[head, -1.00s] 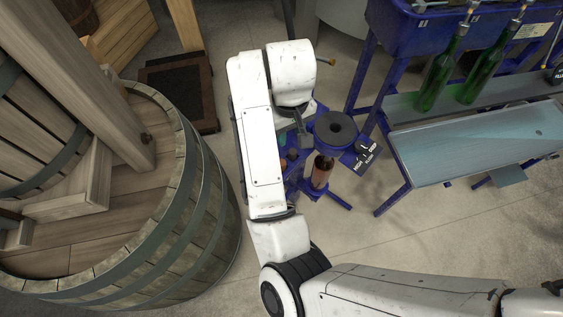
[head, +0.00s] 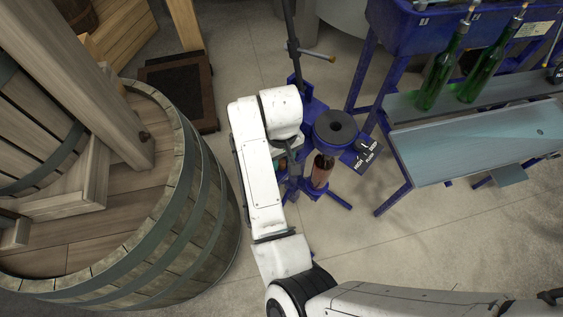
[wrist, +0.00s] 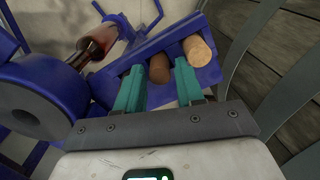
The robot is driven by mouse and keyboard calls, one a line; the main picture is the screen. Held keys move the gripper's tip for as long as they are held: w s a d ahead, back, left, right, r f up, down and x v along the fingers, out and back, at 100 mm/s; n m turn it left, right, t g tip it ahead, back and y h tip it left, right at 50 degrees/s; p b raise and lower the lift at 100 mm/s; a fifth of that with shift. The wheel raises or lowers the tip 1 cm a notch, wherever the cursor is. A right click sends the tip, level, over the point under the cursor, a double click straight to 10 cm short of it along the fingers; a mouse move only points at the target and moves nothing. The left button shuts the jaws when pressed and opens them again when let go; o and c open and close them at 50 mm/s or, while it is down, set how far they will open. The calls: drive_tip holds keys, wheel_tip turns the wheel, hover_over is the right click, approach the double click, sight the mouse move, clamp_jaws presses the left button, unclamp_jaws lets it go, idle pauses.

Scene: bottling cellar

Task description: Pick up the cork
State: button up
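In the wrist view two corks lie in a blue tray (wrist: 177,47). One darker brown cork (wrist: 159,68) shows in the gap between my fingertips. A lighter cork (wrist: 197,50) lies to its right, just beyond the right fingertip. My gripper (wrist: 159,72) has teal fingers that stand apart, with nothing clamped between them. I cannot tell whether a finger touches either cork. In the head view my arm hides the corks and most of the gripper.
A blue corking stand with a round head (head: 335,128) and a bottle (head: 322,171) is close to the right of my arm. A large barrel (head: 200,215) stands left. Green bottles (head: 437,75) stand on a bench at the right. Floor (head: 420,255) at lower right is clear.

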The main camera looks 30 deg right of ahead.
drive_tip(key=shift+f, duration=0.35)
clamp_jaws()
drive_tip(key=shift+r, duration=0.15)
